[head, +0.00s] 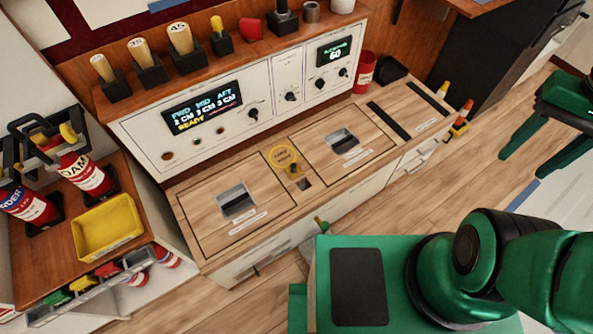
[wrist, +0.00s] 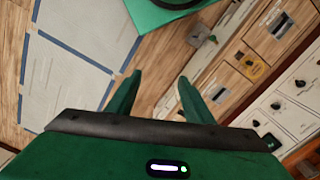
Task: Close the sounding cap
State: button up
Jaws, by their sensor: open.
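The sounding cap (head: 283,157) is a round yellow lid with dark lettering on the wooden counter, between two square hatch panels. It appears raised, beside a small dark fitting (head: 295,172). In the wrist view the yellow cap (wrist: 251,65) is small, at the right. My gripper (head: 538,155) is at the far right of the head view, well away from the cap. In the wrist view my gripper (wrist: 159,79) has its two green fingers apart, with nothing between them.
A white control panel (head: 215,125) with displays and knobs rises behind the counter. Two hatch panels with recessed grips (head: 237,202) flank the cap. A red can (head: 364,72) stands at the counter's far end. A yellow tray (head: 108,228) and extinguishers are at the left. Open floor lies right of the counter.

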aim_at(294, 170)
jog(key=k, duration=0.5)
jog(key=u, duration=0.7)
jog(key=i, duration=0.65)
jog(key=z, duration=0.15)
